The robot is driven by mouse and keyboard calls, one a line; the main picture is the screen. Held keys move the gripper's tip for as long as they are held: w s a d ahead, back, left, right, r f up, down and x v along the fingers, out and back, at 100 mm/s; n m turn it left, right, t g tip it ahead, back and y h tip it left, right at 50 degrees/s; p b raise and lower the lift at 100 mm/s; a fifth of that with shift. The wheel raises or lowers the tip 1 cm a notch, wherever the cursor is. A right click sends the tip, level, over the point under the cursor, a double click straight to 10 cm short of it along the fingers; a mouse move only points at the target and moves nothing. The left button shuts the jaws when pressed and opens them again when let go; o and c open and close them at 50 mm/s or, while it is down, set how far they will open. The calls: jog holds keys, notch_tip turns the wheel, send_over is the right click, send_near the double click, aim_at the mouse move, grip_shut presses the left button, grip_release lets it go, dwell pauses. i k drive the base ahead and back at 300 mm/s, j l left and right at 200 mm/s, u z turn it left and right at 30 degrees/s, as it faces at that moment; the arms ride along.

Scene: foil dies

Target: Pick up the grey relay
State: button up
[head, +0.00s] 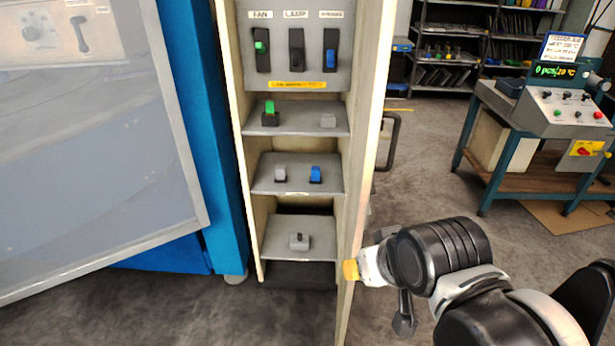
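Small grey pieces sit in an open narrow cabinet. One grey block (328,121) is on the upper shelf at right. One light grey piece (280,174) is on the middle shelf at left. One grey block with a dark top (298,241) is on the lowest shelf. I cannot tell which of them is the grey relay. My gripper (352,270) is at the cabinet's right edge, low down, outside the shelves and apart from these pieces. Its end shows a yellow tip; the finger gap is not clear, and no held object is seen.
A green-topped piece (269,113) and a blue piece (315,174) share the shelves. The cabinet's right side panel (367,120) stands between my arm and the shelves. A blue machine (205,130) is at left, a control bench (545,115) at right. Open floor lies between.

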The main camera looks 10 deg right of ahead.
aim_at(281, 177)
jog(key=i+j+z, duration=0.15)
jog(key=j, duration=0.35)
jog(key=i+j+z, duration=0.2)
jog(key=j, duration=0.35)
jog(key=j+z, duration=0.15)
jog(key=j, duration=0.35)
